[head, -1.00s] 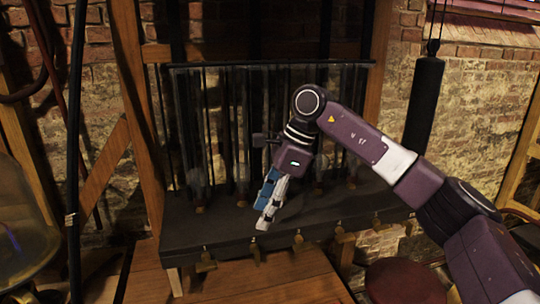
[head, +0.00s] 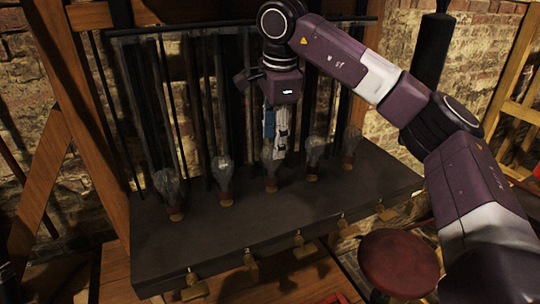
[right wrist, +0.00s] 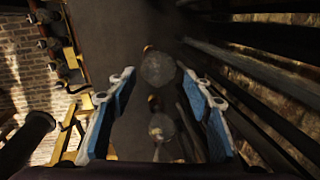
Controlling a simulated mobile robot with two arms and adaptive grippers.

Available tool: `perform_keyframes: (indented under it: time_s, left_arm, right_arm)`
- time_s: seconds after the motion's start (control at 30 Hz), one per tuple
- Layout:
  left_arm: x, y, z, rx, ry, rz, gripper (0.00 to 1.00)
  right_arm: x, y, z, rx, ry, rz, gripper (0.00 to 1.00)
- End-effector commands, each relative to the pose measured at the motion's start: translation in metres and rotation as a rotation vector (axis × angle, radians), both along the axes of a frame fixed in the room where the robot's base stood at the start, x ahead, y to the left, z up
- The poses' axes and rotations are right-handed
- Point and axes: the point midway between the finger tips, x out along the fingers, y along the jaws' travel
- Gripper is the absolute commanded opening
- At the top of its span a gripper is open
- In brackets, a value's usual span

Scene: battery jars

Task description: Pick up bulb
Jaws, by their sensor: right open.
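Several clear glass bulbs with brass-coloured bases stand in a row on a dark shelf (head: 270,225). The middle bulb (head: 268,172) is partly covered by my right gripper (head: 275,154), which points down at its glass. Other bulbs are at the left end (head: 168,187), left of middle (head: 222,174), right of middle (head: 314,152) and at the right end (head: 351,147). In the right wrist view, my right gripper (right wrist: 156,72) is open, with one bulb (right wrist: 158,69) near its fingertips and another (right wrist: 161,128) lower between the fingers. I cannot tell whether it touches glass. My left gripper is out of view.
Thin dark upright rods (head: 200,110) stand close behind the bulbs. Brass fittings (head: 251,265) line the shelf's front edge. A round red stool (head: 398,265) stands in front at the right. A wooden post (head: 95,160) borders the left.

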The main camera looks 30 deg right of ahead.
Motion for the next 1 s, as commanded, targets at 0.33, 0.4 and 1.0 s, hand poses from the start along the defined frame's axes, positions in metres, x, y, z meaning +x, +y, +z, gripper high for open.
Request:
perform_keyframes:
  time_s: [0.33,0.4,1.0]
  left_arm:
    - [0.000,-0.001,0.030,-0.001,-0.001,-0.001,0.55]
    - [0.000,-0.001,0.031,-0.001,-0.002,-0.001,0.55]
    - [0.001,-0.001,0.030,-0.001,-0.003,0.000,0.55]
  right_arm:
    - [0.004,0.001,-0.043,0.000,0.003,0.000,0.47]
    - [0.005,0.001,-0.048,0.000,0.002,0.000,0.47]
    - [0.006,0.001,-0.050,0.001,0.000,0.000,0.20]
